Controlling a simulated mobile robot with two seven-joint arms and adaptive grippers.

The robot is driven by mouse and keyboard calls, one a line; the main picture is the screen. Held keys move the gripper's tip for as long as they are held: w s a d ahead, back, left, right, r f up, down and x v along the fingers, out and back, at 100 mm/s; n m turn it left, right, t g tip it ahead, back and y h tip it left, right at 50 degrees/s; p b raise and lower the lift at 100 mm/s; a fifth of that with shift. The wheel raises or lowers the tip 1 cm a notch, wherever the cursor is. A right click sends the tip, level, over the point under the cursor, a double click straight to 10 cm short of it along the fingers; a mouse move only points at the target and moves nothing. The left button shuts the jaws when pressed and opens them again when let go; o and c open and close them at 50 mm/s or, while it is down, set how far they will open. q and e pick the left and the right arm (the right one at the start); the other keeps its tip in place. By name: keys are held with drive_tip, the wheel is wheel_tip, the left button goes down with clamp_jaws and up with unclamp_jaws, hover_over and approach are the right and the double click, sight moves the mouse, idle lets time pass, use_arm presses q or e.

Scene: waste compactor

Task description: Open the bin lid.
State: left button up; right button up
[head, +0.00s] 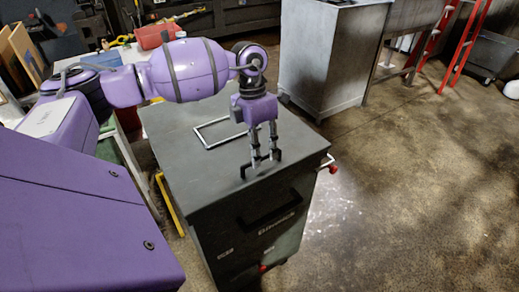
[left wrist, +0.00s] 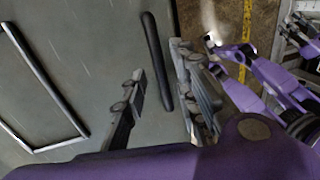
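The bin (head: 245,250) is a dark grey-green box with a flat, closed lid (head: 185,165). A silver rectangular frame (head: 205,142) lies on the lid and also shows at the left in the left wrist view (left wrist: 45,70). A black handle (head: 272,209) is on the bin's front face. My left gripper (head: 262,163) points down over the lid near its front edge. It is open and empty. In the left wrist view, a black bar (left wrist: 156,55) shows between its fingers (left wrist: 160,105); whether they touch anything is unclear.
A grey metal cabinet (head: 325,55) stands behind the bin, with a red ladder (head: 463,45) farther right. A red container (head: 158,36) is at the back left. The concrete floor (head: 425,190) to the right is clear. Purple links of mine show at the right of the left wrist view.

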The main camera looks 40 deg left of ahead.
use_arm(q)
drive_tip(key=shift+c, duration=0.3)
clamp_jaws()
drive_tip(key=shift+r, duration=0.1)
